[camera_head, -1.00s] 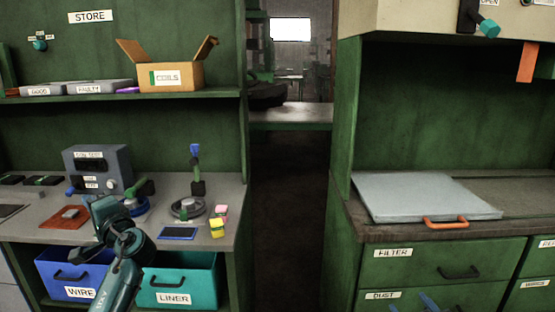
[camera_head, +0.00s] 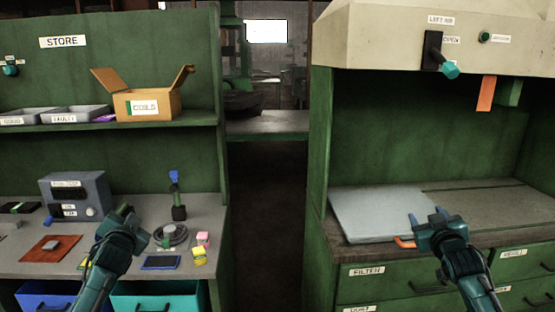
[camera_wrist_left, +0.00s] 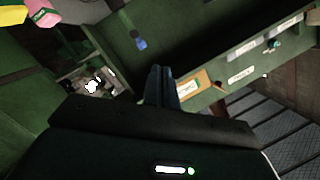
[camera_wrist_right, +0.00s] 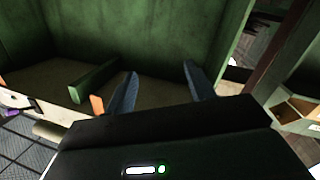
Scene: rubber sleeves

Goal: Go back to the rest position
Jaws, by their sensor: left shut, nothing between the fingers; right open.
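My left gripper (camera_head: 122,218) is raised in front of the left bench in the head view. Its fingers (camera_wrist_left: 161,85) are together and empty in the left wrist view. My right gripper (camera_head: 428,222) is in front of the right bench, overlapping the grey panel's near right corner in the picture. Its fingers stand apart with nothing between them in the right wrist view (camera_wrist_right: 160,90). I cannot tell whether it touches the panel's orange handle (camera_head: 404,242), which is partly hidden behind it.
The grey panel (camera_head: 375,212) lies on the right bench above the drawers. The left bench holds a meter box (camera_head: 75,195), a blue pad (camera_head: 160,262) and small blocks (camera_head: 199,256). Blue (camera_head: 45,296) and teal (camera_head: 155,298) bins sit below. A dark aisle (camera_head: 268,210) lies between benches.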

